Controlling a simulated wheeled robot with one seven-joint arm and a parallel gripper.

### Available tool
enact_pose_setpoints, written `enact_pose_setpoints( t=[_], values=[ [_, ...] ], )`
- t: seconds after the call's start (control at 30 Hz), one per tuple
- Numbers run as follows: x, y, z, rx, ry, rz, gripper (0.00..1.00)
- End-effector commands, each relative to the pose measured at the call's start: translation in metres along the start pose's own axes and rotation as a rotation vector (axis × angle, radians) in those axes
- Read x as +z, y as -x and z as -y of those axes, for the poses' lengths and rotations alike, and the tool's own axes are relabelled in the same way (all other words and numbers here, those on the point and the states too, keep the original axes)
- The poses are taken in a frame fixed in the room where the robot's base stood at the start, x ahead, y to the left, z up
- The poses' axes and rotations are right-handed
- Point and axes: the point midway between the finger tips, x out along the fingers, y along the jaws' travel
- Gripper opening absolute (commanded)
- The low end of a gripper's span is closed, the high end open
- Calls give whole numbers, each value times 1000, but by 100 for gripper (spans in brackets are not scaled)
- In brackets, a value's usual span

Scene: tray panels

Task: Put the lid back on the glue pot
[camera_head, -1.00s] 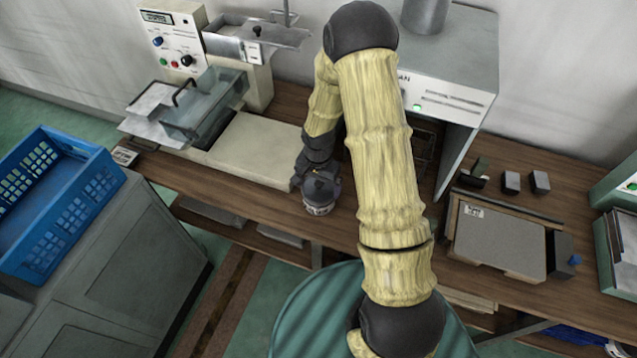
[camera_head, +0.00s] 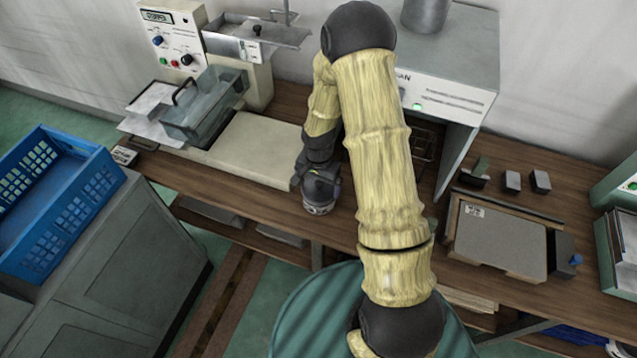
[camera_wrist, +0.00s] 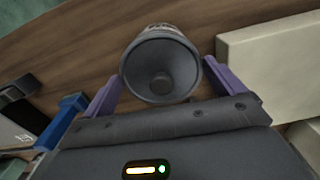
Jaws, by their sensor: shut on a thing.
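The glue pot (camera_head: 318,208) stands on the wooden bench, left of the middle of the head view, with a thin strip of its pale side showing below my gripper (camera_head: 321,187). In the wrist view, a grey round lid (camera_wrist: 150,58) with a darker knob at its centre lies between my purple fingers (camera_wrist: 162,72). My gripper is shut on the lid. The pot's printed side (camera_wrist: 160,28) shows just past the lid's far edge. The lid is over the pot, but I cannot tell whether it is fully seated. My wrist hides most of the pot in the head view.
A pale machine base (camera_head: 250,150) lies close to the left of the pot. A grey cabinet (camera_head: 455,75) stands behind my arm. A grey plate (camera_head: 500,240) and small dark blocks (camera_head: 512,182) are to the right. A blue crate (camera_head: 60,205) is at far left.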

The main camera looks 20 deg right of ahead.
Motion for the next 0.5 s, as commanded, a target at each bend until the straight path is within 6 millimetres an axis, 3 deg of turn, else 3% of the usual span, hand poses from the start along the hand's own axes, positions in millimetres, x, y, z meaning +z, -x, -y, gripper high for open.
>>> enact_pose_setpoints(
  t=[0.33,0.37,0.5],
  values=[
    [0,0,0,0,-1,0,73],
    [0,0,0,0,-1,0,100],
    [0,0,0,0,-1,0,100]
  ],
)
